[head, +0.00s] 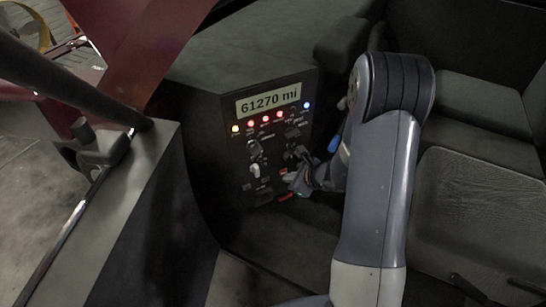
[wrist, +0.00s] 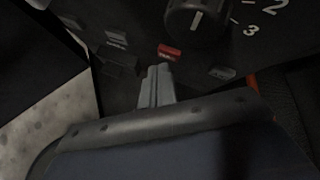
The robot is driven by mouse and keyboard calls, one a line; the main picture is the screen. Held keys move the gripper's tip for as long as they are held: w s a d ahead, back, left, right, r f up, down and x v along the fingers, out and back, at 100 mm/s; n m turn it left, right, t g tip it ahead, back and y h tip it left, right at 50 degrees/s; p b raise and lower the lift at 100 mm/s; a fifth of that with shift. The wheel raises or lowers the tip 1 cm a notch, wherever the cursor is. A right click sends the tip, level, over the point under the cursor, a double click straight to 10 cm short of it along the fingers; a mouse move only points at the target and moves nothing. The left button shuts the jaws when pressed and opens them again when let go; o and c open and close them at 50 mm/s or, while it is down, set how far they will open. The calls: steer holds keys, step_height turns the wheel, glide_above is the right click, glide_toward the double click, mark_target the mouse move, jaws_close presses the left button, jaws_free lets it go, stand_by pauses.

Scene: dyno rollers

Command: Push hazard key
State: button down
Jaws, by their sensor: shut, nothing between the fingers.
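The hazard key (wrist: 169,52) is a small red key with pale marking on the dark dash panel, seen in the wrist view. My gripper's fingers (wrist: 159,72) are together and empty, with their tips just below the red key in that picture. I cannot tell whether they touch it. In the head view my gripper (head: 291,179) is close to the lower right part of the panel (head: 222,158), where a small red spot shows beside its tips. My gripper partly covers that area.
A round knob (wrist: 197,16) with numbers is above right of the red key. Dark keys sit to the left (wrist: 116,38) and lower right (wrist: 222,72). A mileage display (head: 268,99) and several lit lamps are higher on the panel. Seats stand at the right.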

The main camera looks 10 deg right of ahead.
steer(key=shift+w+a, duration=0.15)
steer(key=shift+w, duration=0.15)
stand_by(0.4)
steer(key=shift+s+b, duration=0.45)
steer(key=shift+d, duration=0.2)
steer(key=s+d+b, duration=0.2)
steer(key=s, duration=0.3)
steer(key=shift+s, duration=0.35)
